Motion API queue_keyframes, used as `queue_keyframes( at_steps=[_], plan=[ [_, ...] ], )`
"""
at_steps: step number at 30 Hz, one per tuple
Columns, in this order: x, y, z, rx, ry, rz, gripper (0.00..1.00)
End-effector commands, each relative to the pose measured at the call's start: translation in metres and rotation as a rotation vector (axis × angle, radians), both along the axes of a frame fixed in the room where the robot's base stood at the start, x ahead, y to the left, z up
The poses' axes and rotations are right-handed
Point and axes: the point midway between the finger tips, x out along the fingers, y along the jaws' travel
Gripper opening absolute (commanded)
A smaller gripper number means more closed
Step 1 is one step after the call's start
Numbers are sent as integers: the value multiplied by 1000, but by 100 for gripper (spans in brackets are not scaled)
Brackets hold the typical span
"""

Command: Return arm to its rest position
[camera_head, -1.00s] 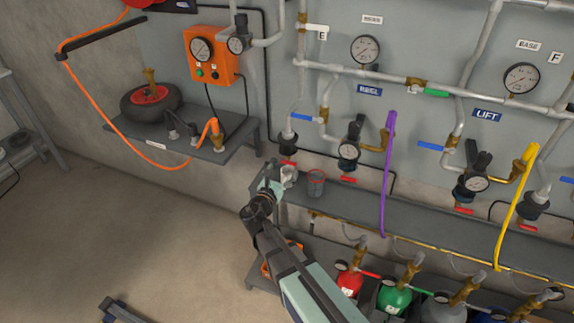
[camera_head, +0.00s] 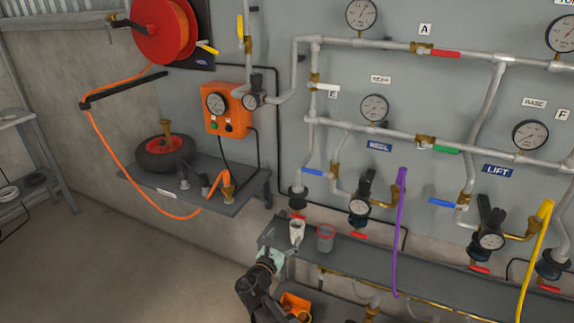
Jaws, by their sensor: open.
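My gripper (camera_head: 281,247) is at the lower middle of the head view, at the left end of the long grey shelf (camera_head: 440,277). Its pale green body shows, and its jaws are open, with small fingers pointing up and right toward a white cup (camera_head: 297,231). The cup stands upright on the shelf. The fingertips are close to it; I cannot tell whether they touch. My dark wrist and arm run down out of the bottom of the picture.
A grey cup with a red rim (camera_head: 325,238) stands right of the white cup. A purple hose (camera_head: 399,230) and a yellow hose (camera_head: 533,260) hang before the shelf. An orange bin (camera_head: 295,304) is below. Left of my arm, the floor (camera_head: 120,270) is clear.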

Motion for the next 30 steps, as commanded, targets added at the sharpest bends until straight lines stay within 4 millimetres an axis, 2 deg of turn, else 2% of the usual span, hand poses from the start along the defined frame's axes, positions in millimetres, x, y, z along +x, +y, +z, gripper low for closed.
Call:
queue_keyframes(
  at_steps=[4, 8, 11, 14, 18, 20, 24, 26, 27, 30],
  plan=[
    [-2, -4, -4, 112, -32, -21, 85],
    [-13, -18, -27, 370, -42, -108, 85],
    [-33, -34, -64, 600, -26, -224, 85],
    [-62, -61, -113, 823, -8, -400, 85],
    [-118, -101, -182, 1086, -2, -716, 85],
    [-146, -116, -209, 1176, -11, -865, 85],
    [-222, -144, -264, 1337, -54, -1249, 85],
    [-258, -153, -284, 1381, -83, -1428, 85],
    [-283, -157, -294, 1402, -103, -1550, 85],
    [-341, -163, -315, 1423, -160, -1836, 85]
  ],
)
